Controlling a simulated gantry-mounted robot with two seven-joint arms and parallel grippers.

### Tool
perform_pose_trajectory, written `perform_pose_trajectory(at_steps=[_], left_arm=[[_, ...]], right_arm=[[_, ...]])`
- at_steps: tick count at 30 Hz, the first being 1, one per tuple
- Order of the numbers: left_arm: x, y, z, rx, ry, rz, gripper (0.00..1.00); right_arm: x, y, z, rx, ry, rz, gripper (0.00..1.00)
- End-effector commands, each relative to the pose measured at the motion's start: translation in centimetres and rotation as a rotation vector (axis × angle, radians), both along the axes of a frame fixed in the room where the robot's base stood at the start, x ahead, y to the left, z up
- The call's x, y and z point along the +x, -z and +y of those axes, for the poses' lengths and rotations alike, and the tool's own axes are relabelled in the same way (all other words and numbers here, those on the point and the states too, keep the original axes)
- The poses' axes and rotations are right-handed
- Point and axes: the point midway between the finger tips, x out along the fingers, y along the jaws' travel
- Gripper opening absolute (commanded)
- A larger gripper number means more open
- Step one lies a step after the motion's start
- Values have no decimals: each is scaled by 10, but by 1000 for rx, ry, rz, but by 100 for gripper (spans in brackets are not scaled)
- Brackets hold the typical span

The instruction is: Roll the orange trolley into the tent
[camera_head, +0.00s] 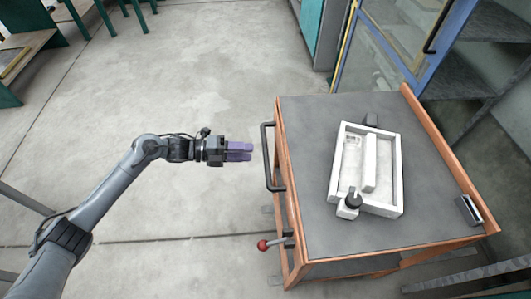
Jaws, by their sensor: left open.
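The orange trolley (451,240) stands on the right, with a dark grey top and a black handle (266,157) on its left side. My left gripper (250,151) is open, just left of the handle and apart from it, with its purple fingers pointing at it. My right gripper is out of view. No tent can be made out with certainty in this view.
A white frame-like device (398,177) lies on the trolley top. A red-knobbed lever (263,245) sticks out low at the trolley's left. A blue-framed glass cabinet (408,72) stands behind it. Green-legged benches (30,45) are at upper left. The concrete floor between is clear.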

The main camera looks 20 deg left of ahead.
Motion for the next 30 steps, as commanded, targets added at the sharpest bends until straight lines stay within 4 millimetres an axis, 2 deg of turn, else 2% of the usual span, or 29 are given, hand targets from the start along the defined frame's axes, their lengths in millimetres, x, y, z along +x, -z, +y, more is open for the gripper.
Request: perform_pose_trajectory(at_steps=[6, 12, 18, 26, 30], left_arm=[[16, 8, -33, -3, 1, -2, 41], [26, 13, -52, -2, 0, -1, 41], [30, 14, -60, 0, 0, 0, 41], [30, 13, -61, 0, 0, 0, 41], [30, 14, -61, 0, 0, 0, 22]], right_arm=[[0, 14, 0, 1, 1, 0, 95], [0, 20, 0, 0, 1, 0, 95], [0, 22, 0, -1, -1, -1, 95], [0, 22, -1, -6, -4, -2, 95], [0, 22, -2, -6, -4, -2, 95]])
